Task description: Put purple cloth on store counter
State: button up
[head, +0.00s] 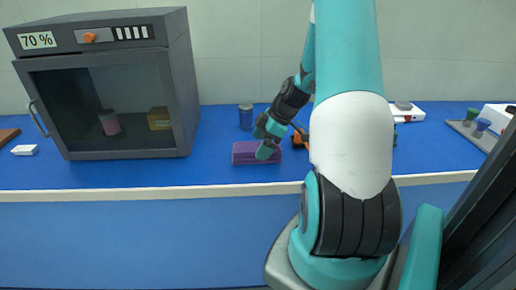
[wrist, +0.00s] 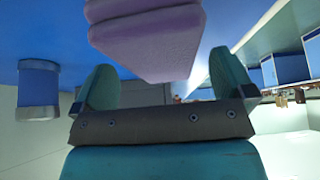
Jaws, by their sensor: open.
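The purple cloth (head: 256,153) lies folded on the blue counter (head: 120,175), near its front edge in the head view. In the wrist view the folded cloth (wrist: 150,38) fills the top middle, just beyond and partly between the fingertips. My gripper (head: 268,141) is at the cloth, slightly above its right half, and hides part of it. In the wrist view my gripper (wrist: 162,88) shows its two fingers spread wide apart, with a gap to the cloth's sides. I cannot tell which counter is the store counter.
A dark cabinet (head: 105,155) with a "70 %" label stands at the left, holding a pinkish cup and a yellow box. A blue canister (head: 245,117) stands behind the cloth; a canister (wrist: 38,85) shows in the wrist view. An orange object (head: 300,137) is right of the gripper.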

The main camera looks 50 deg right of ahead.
jog(key=v, duration=0.9)
jog(key=shift+s+d+r, duration=0.1)
jog(key=shift+s+r, duration=0.05)
jog(key=shift+r, duration=0.2)
jog(key=w+a+r+g, duration=0.1)
jog(key=w+a+r, duration=0.15)
jog(key=a, duration=0.85)
jog(key=w+a+r+g, duration=0.1)
jog(key=w+a+r, duration=0.15)
jog(key=a, duration=0.75)
jog(key=s+a+r+g, duration=0.1)
jog(key=s+a, duration=0.6)
jog(key=a, duration=0.3)
jog(key=s+a+r+m+g, duration=0.1)
jog(key=s+a+r, duration=0.1)
jog(key=s+a, duration=0.6)
jog(key=a, duration=0.3)
jog(key=shift+s+r+g, duration=0.15)
jog(key=shift+s+g, duration=0.1)
jog(key=shift+g, duration=0.05)
